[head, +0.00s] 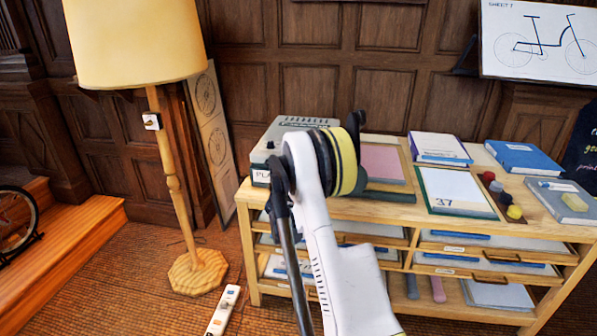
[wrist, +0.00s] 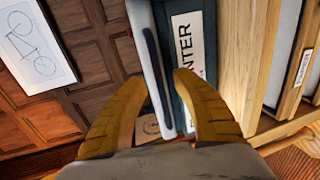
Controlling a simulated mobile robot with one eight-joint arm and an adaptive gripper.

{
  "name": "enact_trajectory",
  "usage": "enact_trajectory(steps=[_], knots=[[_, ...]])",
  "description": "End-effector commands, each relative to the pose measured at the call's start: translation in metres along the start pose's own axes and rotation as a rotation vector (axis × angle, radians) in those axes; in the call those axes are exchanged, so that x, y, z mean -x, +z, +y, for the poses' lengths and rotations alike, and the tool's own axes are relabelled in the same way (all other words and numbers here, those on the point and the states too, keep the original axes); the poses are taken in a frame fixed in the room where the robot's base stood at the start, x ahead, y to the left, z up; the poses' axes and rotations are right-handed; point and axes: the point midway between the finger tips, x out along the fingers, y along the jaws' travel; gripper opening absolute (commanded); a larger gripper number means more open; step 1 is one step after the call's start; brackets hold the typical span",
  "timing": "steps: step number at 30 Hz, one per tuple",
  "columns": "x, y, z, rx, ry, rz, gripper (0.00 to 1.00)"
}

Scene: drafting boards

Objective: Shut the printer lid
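The printer (head: 268,150) is a grey box with a vented top, on the left end of the wooden cabinet. A white label beginning "PLA" is on its front; my arm hides part of it. In the wrist view, a dark teal face (wrist: 182,105) carries a label ending "NTER", beside a pale strip with a dark slot. I cannot clearly make out the lid or its angle. My gripper (wrist: 155,80) is open, its two yellow fingers spread either side of the printer's edge with nothing gripped. Whether they touch it is unclear.
The cabinet (head: 345,207) has drawers below. A pink panel (head: 382,163), a green-edged board (head: 453,188), books and small coloured pots sit right of the printer. A floor lamp (head: 170,170) stands left; a power strip (head: 224,311) lies on the floor.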

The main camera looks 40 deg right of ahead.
Motion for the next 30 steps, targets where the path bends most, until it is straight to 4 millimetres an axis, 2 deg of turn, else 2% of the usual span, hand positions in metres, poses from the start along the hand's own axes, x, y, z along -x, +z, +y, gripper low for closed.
enact_trajectory(steps=[1, 6, 11, 30], knots=[[0.013, 0.000, 0.000, 0.001, 0.000, 0.001, 0.34], [0.047, 0.000, 0.000, 0.000, 0.000, 0.001, 0.34], [0.066, 0.000, 0.000, 0.000, -0.001, 0.000, 0.34], [0.070, 0.000, 0.000, -0.001, -0.001, -0.001, 0.34]])
